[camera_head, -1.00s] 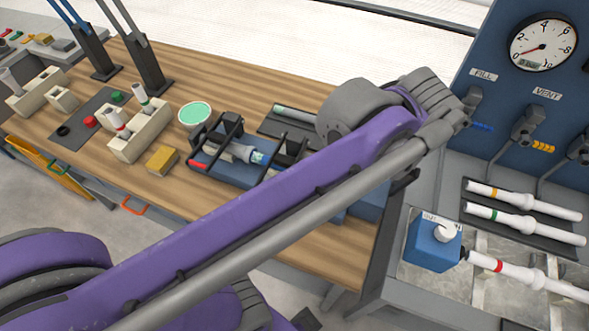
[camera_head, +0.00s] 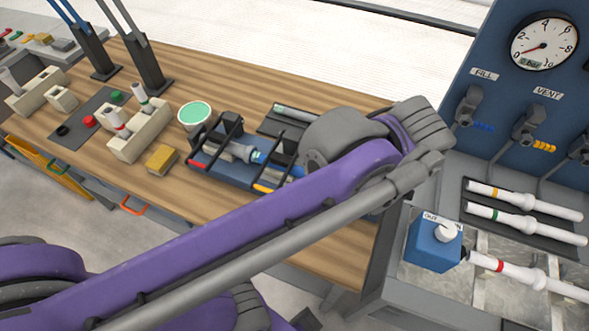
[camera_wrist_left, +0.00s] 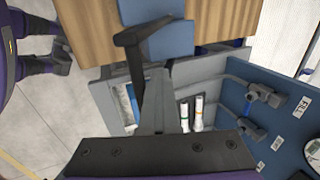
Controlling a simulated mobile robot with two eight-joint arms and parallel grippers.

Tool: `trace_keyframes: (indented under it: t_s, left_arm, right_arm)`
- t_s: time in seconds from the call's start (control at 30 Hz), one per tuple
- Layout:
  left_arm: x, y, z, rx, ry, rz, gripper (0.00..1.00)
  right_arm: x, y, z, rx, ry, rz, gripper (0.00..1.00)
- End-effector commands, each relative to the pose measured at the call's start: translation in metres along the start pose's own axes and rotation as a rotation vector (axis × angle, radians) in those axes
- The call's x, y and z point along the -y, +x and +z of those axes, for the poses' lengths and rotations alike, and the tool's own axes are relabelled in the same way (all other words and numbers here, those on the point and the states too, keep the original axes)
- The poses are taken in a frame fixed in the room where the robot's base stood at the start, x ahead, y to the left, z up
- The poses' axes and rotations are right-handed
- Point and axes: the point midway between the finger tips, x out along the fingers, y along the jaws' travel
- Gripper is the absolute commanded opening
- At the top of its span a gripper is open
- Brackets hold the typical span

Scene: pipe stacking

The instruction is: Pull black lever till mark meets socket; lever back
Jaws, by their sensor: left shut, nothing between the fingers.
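The black lever (camera_wrist_left: 150,32) has a crosswise grip and shows in the left wrist view, beside a blue housing (camera_wrist_left: 170,38). My left gripper (camera_wrist_left: 155,75) is shut, its grey fingers just below the lever's shaft; whether they touch it I cannot tell. In the head view, the blue press (camera_head: 205,168) holds a grey-white pipe (camera_head: 238,151) with a blue part at its right end, under black frames. The mark and the socket edge are too small to tell apart. My purple left arm hides the right part of the press and the left gripper there. My right gripper is not in view.
White holders (camera_head: 140,133) with pipes, a yellow block (camera_head: 161,158) and a green-topped cup (camera_head: 195,115) stand left of the press. At right are a gauge (camera_head: 543,42), valves (camera_head: 470,105), banded pipes (camera_head: 525,222) and a blue box (camera_head: 432,246).

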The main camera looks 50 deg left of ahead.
Motion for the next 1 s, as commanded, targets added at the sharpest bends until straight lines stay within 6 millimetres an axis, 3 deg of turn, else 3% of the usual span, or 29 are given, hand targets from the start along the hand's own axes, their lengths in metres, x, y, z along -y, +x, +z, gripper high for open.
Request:
trace_keyframes:
  t_s: [0.47, 0.7, 1.0]
  left_arm:
    - [-0.01, 0.001, 0.0, -0.001, 0.001, 0.001, 0.0]
    - [-0.028, 0.006, 0.0, -0.001, 0.002, 0.001, 0.0]
    - [-0.028, 0.006, 0.0, -0.001, 0.0, 0.001, 0.0]
  right_arm:
    - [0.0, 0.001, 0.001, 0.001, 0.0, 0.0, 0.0]
    - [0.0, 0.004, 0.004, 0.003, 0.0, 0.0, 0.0]
    - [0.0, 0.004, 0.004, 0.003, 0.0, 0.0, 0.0]
